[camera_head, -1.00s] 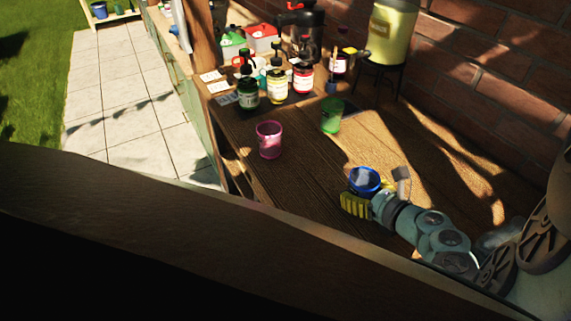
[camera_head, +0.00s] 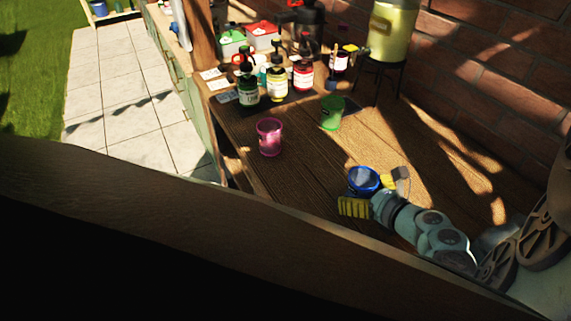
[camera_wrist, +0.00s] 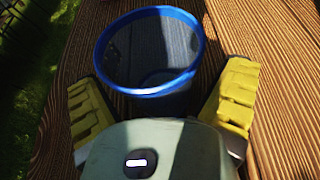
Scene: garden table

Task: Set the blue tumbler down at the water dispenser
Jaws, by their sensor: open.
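The blue tumbler (camera_head: 361,186) stands upright on the wooden table near its front edge, and it fills the upper middle of the wrist view (camera_wrist: 150,52). My gripper (camera_head: 372,194) is open around it. In the wrist view the yellow fingers of my gripper (camera_wrist: 165,95) are spread on both sides of the tumbler, with a gap at the right finger. A dispenser with pale yellow contents (camera_head: 391,32) stands on a black stand at the back by the wall. A dark container with a red part (camera_head: 304,28) stands left of it. I cannot tell which one holds water.
A pink tumbler (camera_head: 269,138) and a green tumbler (camera_head: 331,116) stand left of and behind my gripper. Several bottles, one of them yellow (camera_head: 277,85), stand further back near a wooden post (camera_head: 203,35). A brick wall (camera_head: 480,90) bounds the right.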

